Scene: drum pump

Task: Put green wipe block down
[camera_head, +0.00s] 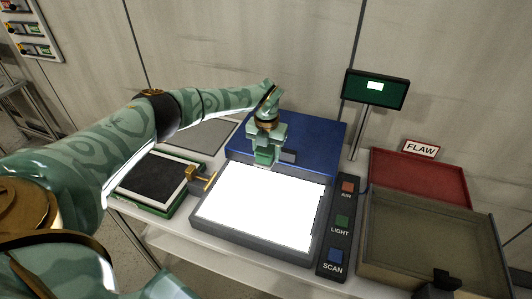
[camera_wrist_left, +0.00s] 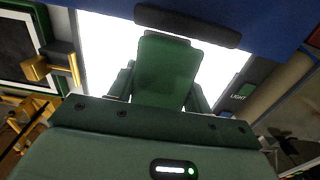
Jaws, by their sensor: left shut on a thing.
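My left gripper (camera_head: 265,155) is shut on the green wipe block (camera_head: 264,158) above the back edge of the lit white panel (camera_head: 262,212). In the left wrist view, the green wipe block (camera_wrist_left: 166,72) sits between the fingers of the left gripper (camera_wrist_left: 165,90), with the bright panel behind it. I cannot tell whether the block touches anything below. My right gripper is not in view.
A blue lid (camera_head: 318,140) stands behind the panel, with a dark handle (camera_wrist_left: 187,26). A black pad in a green-edged tray (camera_head: 150,186) and a brass handle (camera_head: 202,179) are left. Buttons (camera_head: 341,222), a red tray (camera_head: 420,178) and an olive bin (camera_head: 425,232) are right.

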